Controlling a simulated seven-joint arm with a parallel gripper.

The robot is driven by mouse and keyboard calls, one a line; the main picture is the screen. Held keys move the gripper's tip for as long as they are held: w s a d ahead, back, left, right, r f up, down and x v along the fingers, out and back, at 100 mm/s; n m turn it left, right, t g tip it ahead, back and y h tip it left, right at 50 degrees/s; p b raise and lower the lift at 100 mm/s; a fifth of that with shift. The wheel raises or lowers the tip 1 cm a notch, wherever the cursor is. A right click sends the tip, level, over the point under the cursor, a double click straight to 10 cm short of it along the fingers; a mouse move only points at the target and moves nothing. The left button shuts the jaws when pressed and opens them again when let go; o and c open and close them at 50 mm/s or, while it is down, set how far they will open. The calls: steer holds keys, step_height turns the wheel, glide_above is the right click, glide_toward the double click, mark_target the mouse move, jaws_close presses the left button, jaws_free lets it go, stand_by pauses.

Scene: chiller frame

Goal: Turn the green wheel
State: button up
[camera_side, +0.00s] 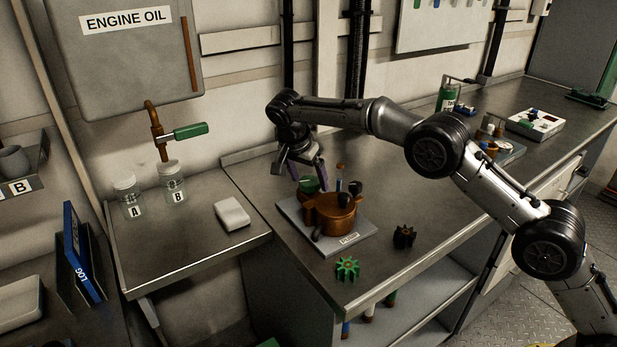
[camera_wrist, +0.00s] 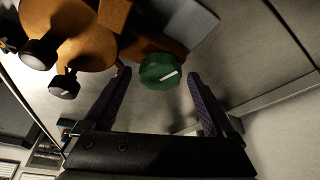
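The green wheel (camera_wrist: 160,71) is a round knob with a white mark, on the orange-brown pump (camera_wrist: 86,50). In the side view the green wheel (camera_side: 309,184) shows at the left back of the pump (camera_side: 336,212), which stands on a grey base plate (camera_side: 352,241). My gripper (camera_side: 303,174) is above the wheel, pointing down. In the wrist view my gripper (camera_wrist: 158,75) is open, with its two purple fingers apart on either side of the wheel. I cannot tell whether a finger touches it.
Black knobs (camera_wrist: 41,53) stick up from the pump beside the left finger. A green gear (camera_side: 347,268) and a dark gear (camera_side: 404,236) lie on the bench in front. A white block (camera_side: 232,214) and jars (camera_side: 172,183) stand on the lower left table.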

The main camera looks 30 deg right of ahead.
steer(key=shift+r, duration=0.1)
steer(key=v, duration=1.2)
stand_by(0.4)
